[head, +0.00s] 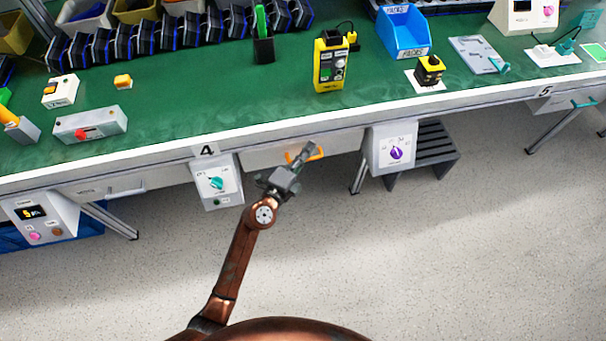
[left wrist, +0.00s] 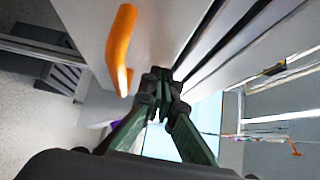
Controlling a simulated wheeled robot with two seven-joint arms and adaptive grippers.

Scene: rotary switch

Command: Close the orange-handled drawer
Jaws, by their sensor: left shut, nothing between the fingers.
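The orange handle (head: 316,153) is on a pale drawer front (head: 262,158) under the green bench's front edge, right of the sign "4". My left gripper (head: 304,153) is at the drawer front beside the handle and hides part of it. In the left wrist view the curved orange handle (left wrist: 121,50) is left of my left gripper's shut fingertips (left wrist: 164,84), which are empty and not around the handle. The fingertips are close to the drawer front (left wrist: 160,35); I cannot tell if they touch it. How far the drawer stands out is unclear. My right gripper is not in view.
A panel with a teal rotary knob (head: 216,183) hangs left of the drawer. A panel with a purple knob (head: 396,152) hangs right of it, near a dark slatted stand (head: 432,147). The bench top (head: 200,120) holds several devices. The floor in front is clear.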

